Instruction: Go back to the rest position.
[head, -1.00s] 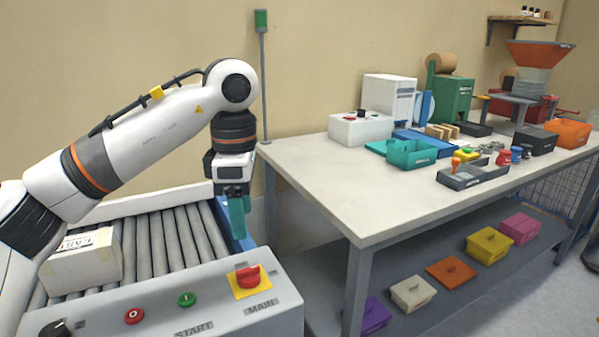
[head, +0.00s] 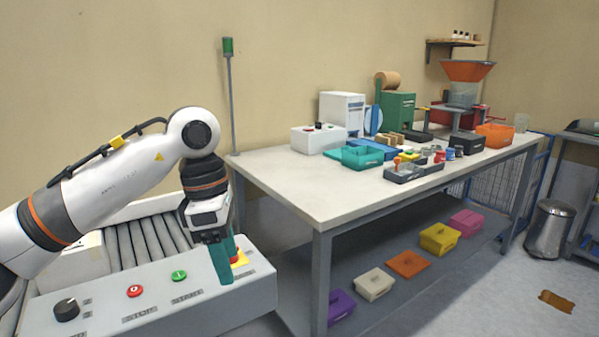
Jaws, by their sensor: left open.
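My left gripper (head: 222,262) hangs from my white arm at the left of the head view, its teal fingers pointing down. It is open, with nothing seen between the fingers. It is in front of the conveyor's control panel (head: 100,317), covering part of the red button on its yellow plate (head: 241,257). My right gripper is out of view.
A roller conveyor (head: 140,245) with a pale box (head: 80,262) is behind my arm.

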